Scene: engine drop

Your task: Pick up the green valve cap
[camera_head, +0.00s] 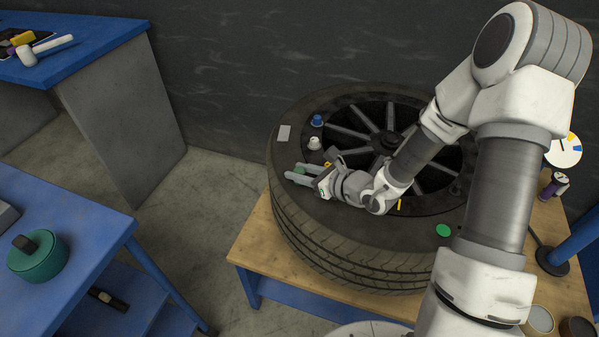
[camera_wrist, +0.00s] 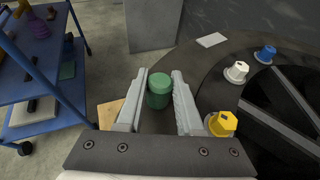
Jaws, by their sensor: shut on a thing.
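The green valve cap (camera_wrist: 158,90) is a small ridged cylinder between the two fingers of my gripper (camera_wrist: 159,92) in the wrist view. In the head view the green cap (camera_head: 300,171) shows partly between the fingertips of my gripper (camera_head: 298,174), over the left side of the tire. My gripper is shut on the cap. I cannot tell whether the cap still touches the tire.
A large tire (camera_head: 340,245) lies flat on a wooden-topped table (camera_head: 250,245). Blue tables (camera_head: 75,220) stand at the left.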

